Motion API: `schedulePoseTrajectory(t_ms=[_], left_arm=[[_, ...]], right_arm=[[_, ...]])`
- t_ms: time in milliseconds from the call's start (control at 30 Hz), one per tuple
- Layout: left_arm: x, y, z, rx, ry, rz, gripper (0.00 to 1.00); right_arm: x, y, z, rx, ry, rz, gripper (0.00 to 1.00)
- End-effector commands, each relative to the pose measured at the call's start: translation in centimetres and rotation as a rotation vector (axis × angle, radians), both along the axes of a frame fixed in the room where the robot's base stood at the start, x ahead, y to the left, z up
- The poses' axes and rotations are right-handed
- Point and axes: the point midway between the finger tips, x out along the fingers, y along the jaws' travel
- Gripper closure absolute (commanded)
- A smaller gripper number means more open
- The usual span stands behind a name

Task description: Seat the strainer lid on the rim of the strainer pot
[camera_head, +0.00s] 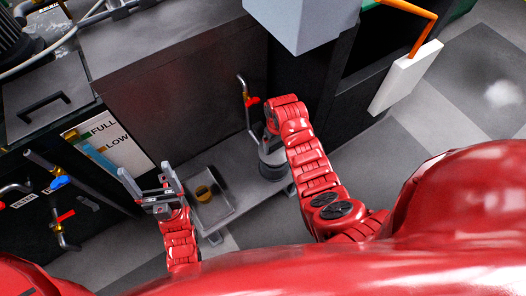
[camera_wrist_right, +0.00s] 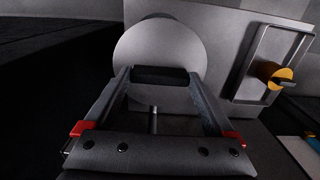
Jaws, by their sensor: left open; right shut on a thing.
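The strainer lid (camera_wrist_right: 158,45) is a plain grey disc with a dark bar handle (camera_wrist_right: 160,75) in the right wrist view. My right gripper (camera_wrist_right: 159,79) is shut on that handle. The strainer pot (camera_head: 272,168) is a grey cylinder on the low bench in the head view, below my right wrist. A dark sliver shows behind the lid's upper edge in the wrist view; I cannot tell whether lid and rim touch. My left gripper (camera_head: 145,172) is open and empty, left of the bench.
A shallow metal tray (camera_head: 224,207) on the bench holds a yellow-brown cylinder (camera_head: 204,193). A pipe with a red valve handle (camera_head: 252,101) stands just behind my right wrist. A large dark cabinet (camera_head: 180,90) rises behind the bench.

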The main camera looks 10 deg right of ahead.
Motion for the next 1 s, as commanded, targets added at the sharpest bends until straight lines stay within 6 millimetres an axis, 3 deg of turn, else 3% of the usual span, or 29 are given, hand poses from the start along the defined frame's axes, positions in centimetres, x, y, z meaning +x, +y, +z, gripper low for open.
schedulePoseTrajectory(t_ms=[467, 1000], left_arm=[[0.0, 0.0, 0.4, 0.000, 0.000, 0.000, 0.15], [0.0, 0.0, -2.3, 0.000, 0.000, 0.000, 0.15]], right_arm=[[0.1, -0.3, 0.2, 0.002, 0.000, -0.008, 0.83], [0.1, -0.3, -4.2, 0.001, -0.001, -0.008, 0.83]])
